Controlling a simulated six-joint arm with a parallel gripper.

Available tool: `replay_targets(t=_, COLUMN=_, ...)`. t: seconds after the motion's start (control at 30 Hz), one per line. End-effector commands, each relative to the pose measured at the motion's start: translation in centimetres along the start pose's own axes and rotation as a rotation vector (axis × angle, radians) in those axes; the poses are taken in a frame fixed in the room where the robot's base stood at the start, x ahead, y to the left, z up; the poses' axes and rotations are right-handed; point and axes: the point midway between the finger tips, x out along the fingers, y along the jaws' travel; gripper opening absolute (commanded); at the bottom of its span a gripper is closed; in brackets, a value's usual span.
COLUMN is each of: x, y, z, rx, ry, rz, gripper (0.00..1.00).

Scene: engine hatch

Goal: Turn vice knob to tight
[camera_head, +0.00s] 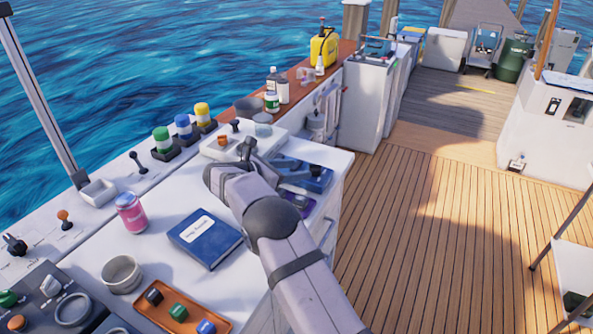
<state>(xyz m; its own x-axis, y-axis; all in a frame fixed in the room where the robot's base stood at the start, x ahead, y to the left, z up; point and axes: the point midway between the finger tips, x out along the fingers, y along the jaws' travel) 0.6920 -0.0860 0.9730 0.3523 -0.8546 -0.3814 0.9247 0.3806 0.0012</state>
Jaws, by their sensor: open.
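A blue and dark grey device (308,174) sits on the white counter just right of my gripper. It looks like the vice, but it is small and partly behind my arm. I cannot make out its knob or which setting it shows. My gripper (246,147) is open above the counter, left of this device and near a raised white panel. My wrist and forearm cover part of the counter in front of it. I cannot tell whether the fingers touch anything.
The white panel (213,151) carries small orange and black knobs. A blue book (205,240), pink can (131,213), grey cup (121,274) and orange tray (160,316) stand to the left and front. Bottles and a yellow can (324,48) stand behind.

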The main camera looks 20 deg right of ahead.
Motion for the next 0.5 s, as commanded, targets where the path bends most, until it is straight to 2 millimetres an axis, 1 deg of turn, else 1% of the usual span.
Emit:
replay_targets(t=0.17, x=0.0, y=0.0, z=0.2, rx=0.001, ry=0.000, rz=0.000, gripper=0.48)
replay_targets(t=0.27, x=-0.5, y=0.1, z=1.3, rx=0.004, ry=-0.001, rz=0.002, gripper=0.48)
replay_targets(t=0.37, x=-1.4, y=0.1, z=3.7, rx=0.007, ry=-0.002, rz=0.003, gripper=0.48)
replay_targets(t=0.43, x=-2.4, y=0.1, z=5.9, rx=0.010, ry=-0.001, rz=0.003, gripper=0.48)
replay_targets(t=0.47, x=-2.7, y=0.1, z=6.7, rx=0.009, ry=-0.002, rz=0.004, gripper=0.48)
replay_targets(t=0.5, x=-3.3, y=0.1, z=8.1, rx=0.010, ry=-0.002, rz=0.004, gripper=0.48)
